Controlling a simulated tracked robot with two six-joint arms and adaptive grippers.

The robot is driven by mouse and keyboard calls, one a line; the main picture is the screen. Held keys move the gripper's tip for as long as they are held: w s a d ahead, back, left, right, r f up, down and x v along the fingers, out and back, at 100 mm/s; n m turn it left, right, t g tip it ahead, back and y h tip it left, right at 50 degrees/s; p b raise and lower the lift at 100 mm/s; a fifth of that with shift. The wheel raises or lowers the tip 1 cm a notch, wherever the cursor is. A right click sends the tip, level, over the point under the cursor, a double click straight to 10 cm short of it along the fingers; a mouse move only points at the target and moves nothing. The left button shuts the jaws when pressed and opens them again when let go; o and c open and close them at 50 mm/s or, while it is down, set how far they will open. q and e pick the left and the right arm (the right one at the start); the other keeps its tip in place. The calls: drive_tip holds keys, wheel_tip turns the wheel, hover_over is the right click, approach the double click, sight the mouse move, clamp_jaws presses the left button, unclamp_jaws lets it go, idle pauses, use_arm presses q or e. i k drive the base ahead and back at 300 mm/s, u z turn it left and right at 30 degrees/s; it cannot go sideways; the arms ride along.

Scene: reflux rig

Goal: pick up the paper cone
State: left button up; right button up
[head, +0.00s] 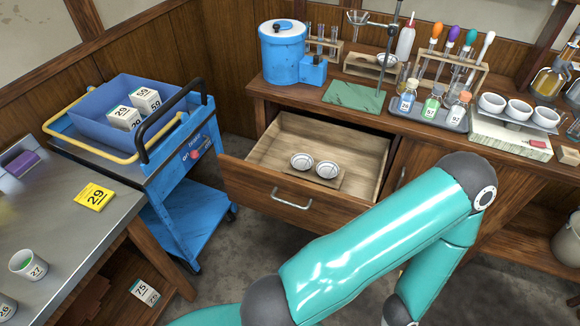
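I cannot make out a paper cone in the head view. Two small white round dishes (301,161) (327,169) sit on a brown board inside the open drawer (262,199); they are too small to tell what lies in them. A glass funnel (357,17) stands in a holder at the back of the wooden bench. One of my teal arms crosses the lower right and bends down out of the frame. Neither of my grippers is in view.
A blue cart (190,149) with a bin (90,122) of numbered white boxes stands left of the drawer. Bottles on a tray (456,124), white bowls (518,109), a blue canister (282,54) and a green mat (352,97) occupy the bench. A grey table (110,221) is at left.

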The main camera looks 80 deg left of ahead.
sight(306, 161)
drive_tip(key=u, duration=1.05)
drive_tip(key=k, duration=1.15)
drive_tip(key=u, duration=0.5)
drive_tip(key=i, duration=0.8)
drive_tip(key=z, duration=0.05)
